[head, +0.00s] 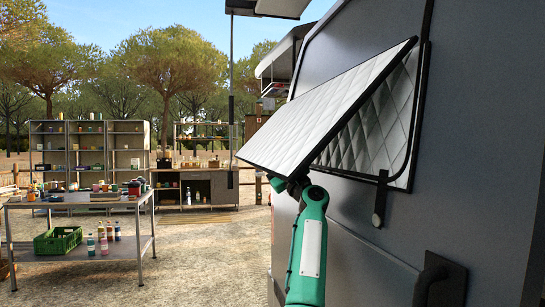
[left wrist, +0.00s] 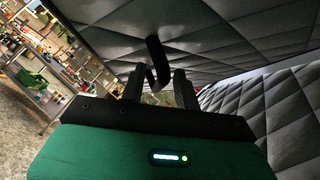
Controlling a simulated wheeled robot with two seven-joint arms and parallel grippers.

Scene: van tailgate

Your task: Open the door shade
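The door shade (head: 325,110) is a silver quilted panel with a black edge. It is tilted outward from the van door, joined along its upper right side, with its lower left edge swung out. My green left arm reaches up from below, and its gripper (head: 294,186) is at the shade's lower edge. In the left wrist view, the gripper's two fingers (left wrist: 160,88) stand apart below the quilted underside (left wrist: 220,35). A dark curved pull loop (left wrist: 157,60) hangs from the shade between the fingers; I cannot tell whether it touches either. My right gripper is not in view.
The van door (head: 480,140) fills the right side, with a quilted window panel (head: 378,135), a dark strap (head: 381,195) and a black handle (head: 440,280). A metal table (head: 75,200) with a green crate (head: 58,240) and shelves stand left. Open ground lies between.

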